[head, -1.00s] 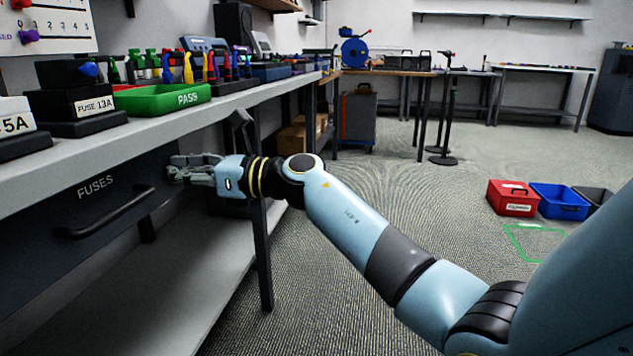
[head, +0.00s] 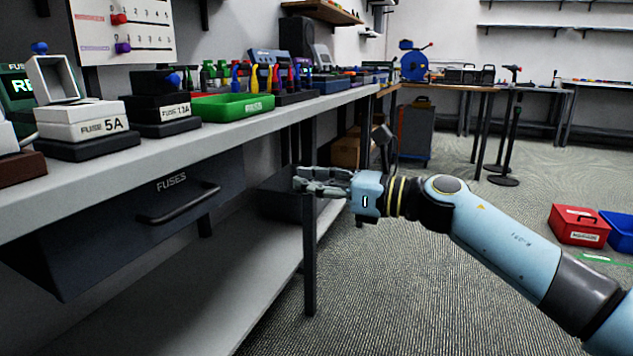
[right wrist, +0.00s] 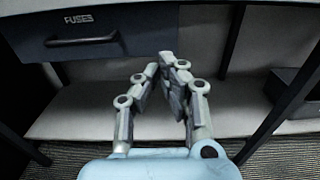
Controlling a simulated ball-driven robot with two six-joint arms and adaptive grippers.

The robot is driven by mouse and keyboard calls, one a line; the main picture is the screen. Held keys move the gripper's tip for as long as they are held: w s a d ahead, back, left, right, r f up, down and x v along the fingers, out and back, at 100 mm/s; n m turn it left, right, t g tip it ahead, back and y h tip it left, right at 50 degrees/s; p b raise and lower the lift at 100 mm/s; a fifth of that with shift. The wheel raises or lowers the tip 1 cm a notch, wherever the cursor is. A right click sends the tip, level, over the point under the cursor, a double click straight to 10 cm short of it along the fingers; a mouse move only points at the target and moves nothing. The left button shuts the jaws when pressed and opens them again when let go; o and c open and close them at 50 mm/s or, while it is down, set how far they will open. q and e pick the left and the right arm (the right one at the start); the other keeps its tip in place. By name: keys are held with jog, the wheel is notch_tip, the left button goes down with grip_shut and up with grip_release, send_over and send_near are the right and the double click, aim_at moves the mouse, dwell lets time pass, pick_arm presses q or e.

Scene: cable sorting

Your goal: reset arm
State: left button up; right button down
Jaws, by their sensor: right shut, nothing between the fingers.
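My right gripper (head: 305,182) is in front of the workbench, to the right of the FUSES drawer (head: 120,222) and apart from its handle (head: 178,204). In the right wrist view my right gripper (right wrist: 168,62) is shut with its fingertips together and nothing between them. The drawer also shows there at the top left (right wrist: 140,38), beyond the fingers. My right arm (head: 510,245) reaches in from the right. My left gripper is not in view.
The bench top (head: 235,135) carries a green tray (head: 232,106), a FUSE 5A box (head: 82,122) and a FUSE 13A box (head: 165,112). A bench leg (head: 309,255) stands just below my gripper. A red bin (head: 579,225) and a blue bin (head: 620,230) sit on the open floor at right.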

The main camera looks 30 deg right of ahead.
jog(key=shift+s+d+f, duration=0.1)
jog(key=shift+s+d, duration=0.25)
jog(key=shift+s, duration=0.05)
